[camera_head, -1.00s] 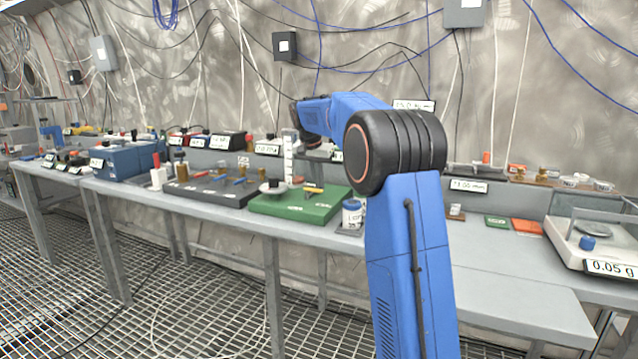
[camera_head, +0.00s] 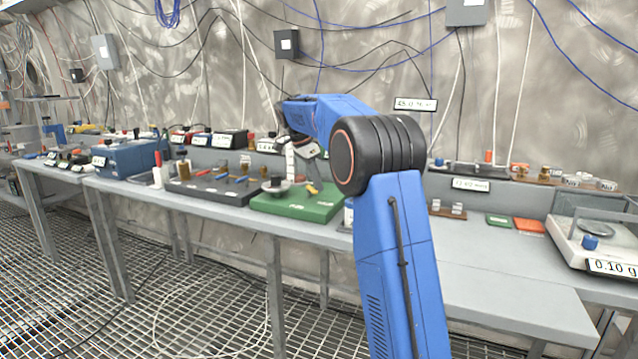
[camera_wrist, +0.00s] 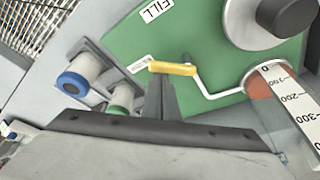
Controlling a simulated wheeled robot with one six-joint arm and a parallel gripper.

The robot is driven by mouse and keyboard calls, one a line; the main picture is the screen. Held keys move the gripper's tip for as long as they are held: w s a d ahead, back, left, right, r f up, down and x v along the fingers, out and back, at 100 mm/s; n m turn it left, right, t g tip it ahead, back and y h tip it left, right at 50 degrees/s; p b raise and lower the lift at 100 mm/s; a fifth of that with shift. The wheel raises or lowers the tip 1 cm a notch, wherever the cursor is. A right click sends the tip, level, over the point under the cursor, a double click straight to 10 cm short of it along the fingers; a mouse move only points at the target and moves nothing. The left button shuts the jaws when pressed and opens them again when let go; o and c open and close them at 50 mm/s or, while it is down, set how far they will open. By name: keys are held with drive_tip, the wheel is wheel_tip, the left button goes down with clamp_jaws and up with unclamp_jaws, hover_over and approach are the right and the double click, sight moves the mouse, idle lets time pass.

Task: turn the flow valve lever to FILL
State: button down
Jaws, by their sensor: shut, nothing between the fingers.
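The flow valve lever is a bent white rod (camera_wrist: 215,94) with a yellow handle (camera_wrist: 172,68) over a green board (camera_wrist: 205,35). A FILL label (camera_wrist: 155,10) is on the board near the top of the wrist view. My gripper (camera_wrist: 160,90) is shut and empty, its fingertips just below the yellow handle; I cannot tell whether they touch it. In the head view the yellow handle (camera_head: 312,188) shows over the green board (camera_head: 280,207), below my arm's end. The fingers are not clear there.
A graduated tube (camera_wrist: 290,115) stands beside the lever, with a round grey piece (camera_wrist: 265,15) above it in the wrist view. A blue-ringed bottle (camera_wrist: 75,82) and a green-ringed one (camera_wrist: 120,100) are at left. A scale (camera_head: 595,235) stands at the bench's right.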

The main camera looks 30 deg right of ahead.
drive_tip(key=a+m, duration=0.1)
drive_tip(key=m, duration=0.1)
drive_tip(key=m+g, duration=0.1)
drive_tip(key=m, duration=0.1)
drive_tip(key=shift+a, duration=0.35)
drive_tip(key=shift+w+a, duration=0.2)
drive_tip(key=shift+a, duration=0.55)
drive_tip(key=shift+w+a, duration=0.15)
drive_tip(key=shift+a, duration=0.15)
drive_tip(key=shift+s+d, duration=1.3)
drive_tip(key=shift+s, duration=0.2)
drive_tip(key=shift+s+r, duration=0.1)
drive_tip(key=shift+r, duration=0.25)
drive_tip(key=w+d+v, duration=0.1)
drive_tip(key=v, duration=0.8)
drive_tip(key=shift+w+r, duration=0.2)
drive_tip(key=shift+w, duration=0.1)
drive_tip(key=shift+d, duration=0.1)
